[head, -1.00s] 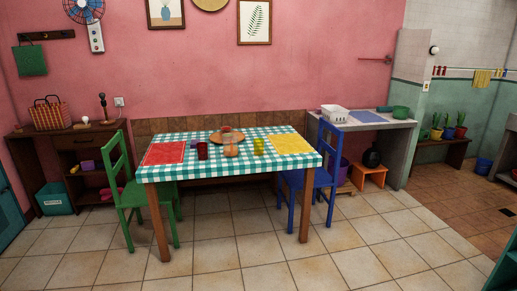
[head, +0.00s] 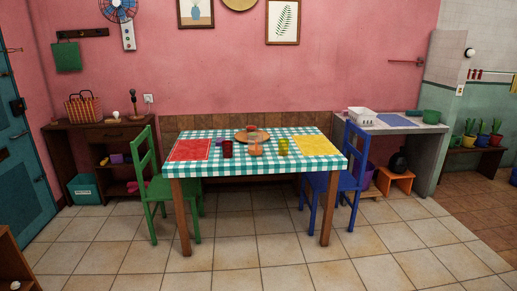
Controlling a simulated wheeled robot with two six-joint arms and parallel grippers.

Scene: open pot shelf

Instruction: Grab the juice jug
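A small orange, see-through vessel (head: 256,148), which looks like the juice jug, stands on the table (head: 232,171) with the green-and-white checked cloth. It is too small to make out a handle or spout. A dark red cup (head: 227,149) stands to its left and a yellow-green cup (head: 283,147) to its right. Behind it is a round brown board (head: 244,136) with a reddish thing on it. Neither of my grippers is in view.
A green chair (head: 147,180) stands at the table's left end and a blue chair (head: 350,180) at its right. The tiled floor (head: 230,235) in front is clear. A dark wooden piece (head: 12,265) juts in at the lower left.

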